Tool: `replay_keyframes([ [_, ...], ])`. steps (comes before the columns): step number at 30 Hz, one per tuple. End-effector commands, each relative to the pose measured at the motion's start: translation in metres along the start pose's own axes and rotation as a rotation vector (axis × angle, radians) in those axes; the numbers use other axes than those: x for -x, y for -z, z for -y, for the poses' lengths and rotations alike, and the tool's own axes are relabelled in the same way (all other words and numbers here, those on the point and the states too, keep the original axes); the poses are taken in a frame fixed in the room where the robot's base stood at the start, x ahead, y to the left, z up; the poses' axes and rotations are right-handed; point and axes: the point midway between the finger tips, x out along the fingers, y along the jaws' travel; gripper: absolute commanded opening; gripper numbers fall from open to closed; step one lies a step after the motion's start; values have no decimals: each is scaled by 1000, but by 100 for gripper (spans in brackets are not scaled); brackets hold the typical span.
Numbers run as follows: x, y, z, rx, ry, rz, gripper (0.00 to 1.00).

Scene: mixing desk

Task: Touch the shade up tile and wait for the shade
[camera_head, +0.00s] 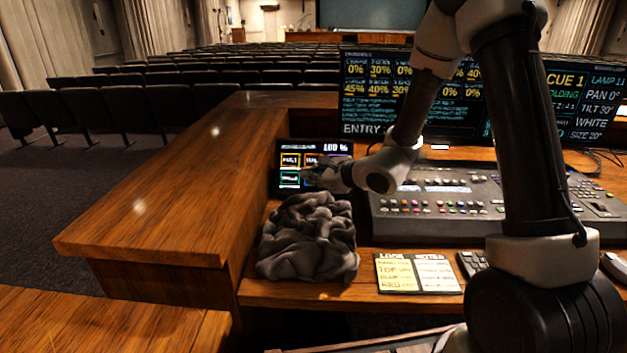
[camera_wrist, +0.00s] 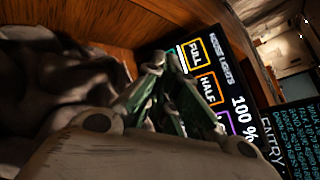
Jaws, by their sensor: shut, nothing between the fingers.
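A small dark touch panel (camera_head: 298,148) stands at the desk's left, lit with coloured tiles and "100 %". In the wrist view the panel (camera_wrist: 222,72) is headed "HOUSE LIGHTS". It shows a yellow FULL tile (camera_wrist: 195,54), an orange HALF tile (camera_wrist: 208,88) and part of a purple tile (camera_wrist: 222,120). A green-edged tile (camera_head: 289,178) shows at its lower left in the head view. I cannot read any tile as shade up. My gripper (camera_head: 312,176) is shut and empty in front of the panel's lower part, covering some tiles; contact cannot be told. It also shows in the wrist view (camera_wrist: 163,66).
A crumpled dark cloth (camera_head: 308,238) lies just below the panel. A mixing console (camera_head: 450,205) stands to the right, with monitors (camera_head: 375,95) behind. A notes sheet (camera_head: 418,273) lies in front. A raised wooden ledge (camera_head: 185,190) borders the desk's left.

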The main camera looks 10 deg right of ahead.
Motion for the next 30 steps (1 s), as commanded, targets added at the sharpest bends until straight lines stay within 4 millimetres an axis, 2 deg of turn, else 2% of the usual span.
replay_keyframes([
  [16,-48,35,35,0,0,0,0],
  [22,-57,42,41,1,0,0,0],
  [30,-58,42,42,1,0,0,0],
])
